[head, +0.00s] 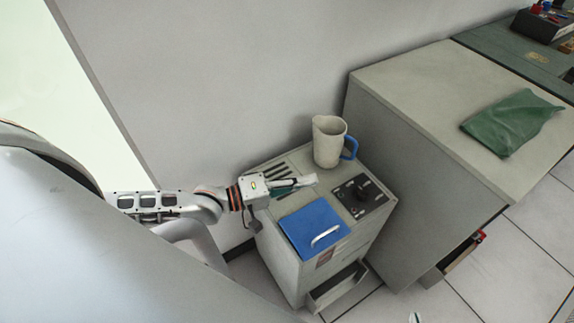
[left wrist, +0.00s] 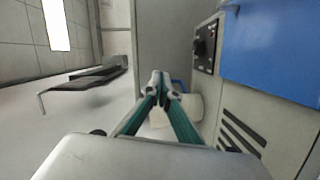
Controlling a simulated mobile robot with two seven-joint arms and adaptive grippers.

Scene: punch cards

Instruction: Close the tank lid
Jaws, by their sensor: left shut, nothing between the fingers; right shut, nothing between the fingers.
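The blue tank lid (head: 314,224) with a pale bar handle (head: 325,236) lies flat or nearly flat on the front of the grey cabinet's top (head: 292,237). I cannot tell whether a small gap is under its edge. The lid also fills the upper right of the left wrist view (left wrist: 272,45). My left gripper (head: 314,180) is shut and empty above the cabinet top, behind the lid and apart from it. Its closed fingers show in the left wrist view (left wrist: 161,85). Only a tip of my right gripper (head: 415,318) shows at the bottom edge of the head view.
A pale mug (head: 328,143) with a blue handle stands at the cabinet's back, close to my left gripper. A dark control panel (head: 363,196) is right of the lid. A drawer (head: 337,287) stands open below. A larger cabinet (head: 420,90) with a green cloth (head: 512,122) stands right.

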